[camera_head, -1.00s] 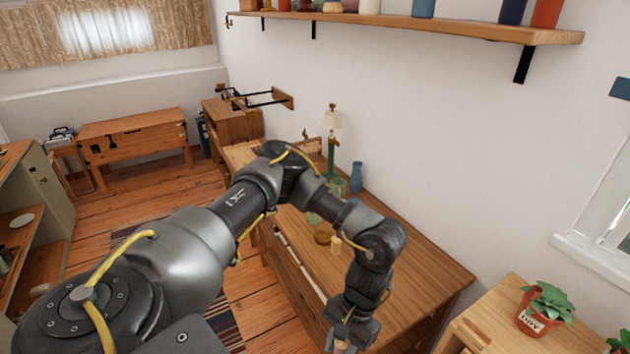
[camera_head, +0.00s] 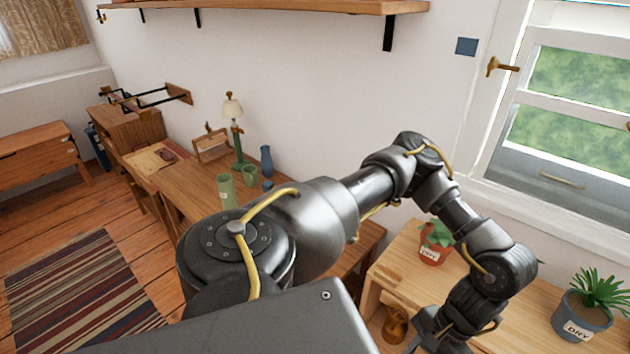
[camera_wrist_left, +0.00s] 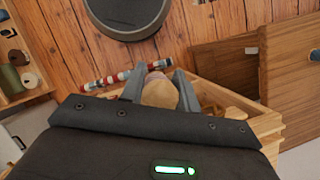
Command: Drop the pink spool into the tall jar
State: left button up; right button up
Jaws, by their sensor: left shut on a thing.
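My left gripper (camera_wrist_left: 159,71) is shut on a rounded, pinkish-tan thing (camera_wrist_left: 160,92), which looks like the pink spool. Its far end sits between the two fingers in the left wrist view. In the head view my left arm reaches right across the picture and its wrist hangs over the light wooden bench at the bottom; the fingertips and the held spool are out of frame there. I cannot single out the tall jar for sure; a tall green cylinder (camera_head: 227,191) stands on the desk, behind my arm. My right gripper is not in view.
A potted plant (camera_head: 434,247), a second pot marked DRY (camera_head: 583,317) and a brown jug (camera_head: 396,324) are around the wooden bench (camera_head: 385,262). The desk bears a lamp (camera_head: 236,130) and a blue vase (camera_head: 266,160). In the wrist view, small spools (camera_wrist_left: 19,57) sit in an open compartment at left.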

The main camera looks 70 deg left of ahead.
aim_at(230, 200)
jog(key=z, duration=1.5)
jog(key=k, duration=2.2)
jog(key=u, duration=1.8)
